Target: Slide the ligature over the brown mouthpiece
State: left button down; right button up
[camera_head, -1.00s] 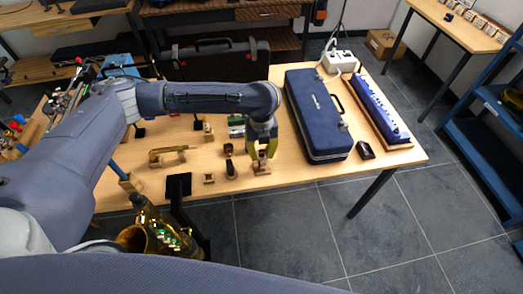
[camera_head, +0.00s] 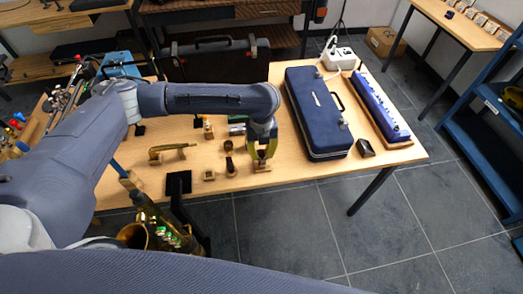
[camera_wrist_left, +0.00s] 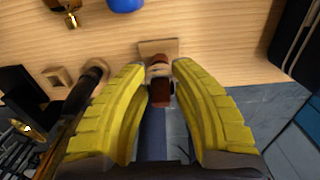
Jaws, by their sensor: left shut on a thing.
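My left gripper (camera_head: 263,160) has its yellow fingers pointing down at the near side of the table. In the left wrist view its fingertips (camera_wrist_left: 160,68) close from both sides on a small pale band, which looks like the ligature (camera_wrist_left: 158,71). The brown mouthpiece (camera_wrist_left: 161,92) shows between the fingers, its end towards the camera. The band appears to be around the mouthpiece, but the fingers hide its sides and I cannot tell how far along it sits. A wooden block (camera_wrist_left: 158,46) lies just beyond the fingertips. My right gripper is not in view.
A dark piece on a small stand (camera_head: 230,168) and an empty-looking wooden block (camera_head: 209,175) are left of the gripper. A blue case (camera_head: 318,115) lies to the right. A brass saxophone (camera_head: 165,230) stands in front of the table. The table's front edge is close to the gripper.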

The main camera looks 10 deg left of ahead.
pick_arm(q)
jog(key=shift+f, duration=0.65)
dwell(0.7)
jog(key=c, duration=1)
grip_release()
jog(key=shift+c, duration=0.2)
jog(key=shift+r, duration=3)
